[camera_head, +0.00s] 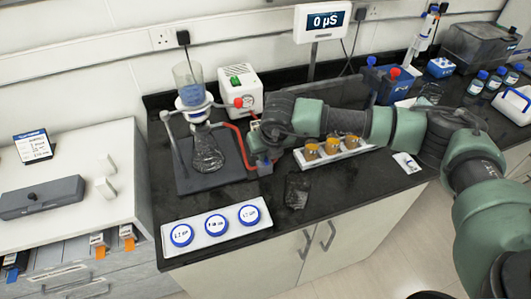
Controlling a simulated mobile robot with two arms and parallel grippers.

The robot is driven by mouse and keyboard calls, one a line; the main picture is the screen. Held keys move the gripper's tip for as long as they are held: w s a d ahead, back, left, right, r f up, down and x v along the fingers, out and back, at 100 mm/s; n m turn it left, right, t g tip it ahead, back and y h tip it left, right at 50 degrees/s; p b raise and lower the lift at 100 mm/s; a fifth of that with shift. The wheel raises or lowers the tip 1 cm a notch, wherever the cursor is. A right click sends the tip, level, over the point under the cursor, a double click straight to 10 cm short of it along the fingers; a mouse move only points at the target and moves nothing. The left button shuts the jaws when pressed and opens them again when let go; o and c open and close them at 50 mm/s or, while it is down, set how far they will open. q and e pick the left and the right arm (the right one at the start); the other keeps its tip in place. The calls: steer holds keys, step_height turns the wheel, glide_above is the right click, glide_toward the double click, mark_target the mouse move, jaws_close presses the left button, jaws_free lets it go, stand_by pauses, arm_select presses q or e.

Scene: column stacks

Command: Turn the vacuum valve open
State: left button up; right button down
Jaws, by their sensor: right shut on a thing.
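The vacuum valve appears to be the small blue-grey block (265,169) at the end of the red tube (238,142), on the bench right of the flask. My right gripper (262,156) reaches down onto it from the right and is shut on it. The gripper's wrist covers the top of the valve, so the handle and its angle are hidden. The filter flask (207,152) with a clear funnel (188,80) stands upright on a dark stand base. A white pump box (239,86) with a red knob stands behind. My left gripper is not in view.
A white rack with several amber-filled beakers (311,151) sits just under my right forearm. A clear glass beaker (297,188) stands in front of it. A white tray with blue-rimmed round dishes (215,227) lies at the front left. A display (322,22) stands behind.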

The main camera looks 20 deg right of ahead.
steer(key=shift+f+n+b, duration=0.2)
steer(key=shift+n+b, duration=0.1)
steer(key=shift+b, duration=0.4)
steer(key=n+y+b, duration=0.1)
steer(key=n+b, duration=0.1)
steer(key=b, duration=0.1)
steer(key=n+y+b, duration=0.1)
steer(key=n+b, duration=0.2)
steer(key=n+g+b, duration=0.1)
steer(key=n+b, duration=0.1)
steer(key=b, duration=0.1)
steer(key=shift+w+d+y, duration=0.2)
steer(key=shift+d+y, duration=0.15)
steer(key=shift+y, duration=0.05)
steer(key=n+b, duration=0.1)
steer(key=n, duration=0.1)
steer(key=n+g+y+b, duration=0.1)
steer(key=n+b, duration=0.1)
steer(key=n, duration=0.1)
steer(key=shift+w+d+r, duration=0.1)
steer(key=shift+w, duration=0.1)
steer(key=shift+w+n+g+b, duration=0.1)
steer(key=shift+n+g+b, duration=0.25)
steer(key=shift+n+g, duration=0.6)
steer(key=shift+w+r+n+g+b, duration=0.1)
steer(key=shift+n+g+b, duration=0.2)
steer(key=shift+n, duration=1.35)
steer(key=c, duration=1.5)
jaws_free()
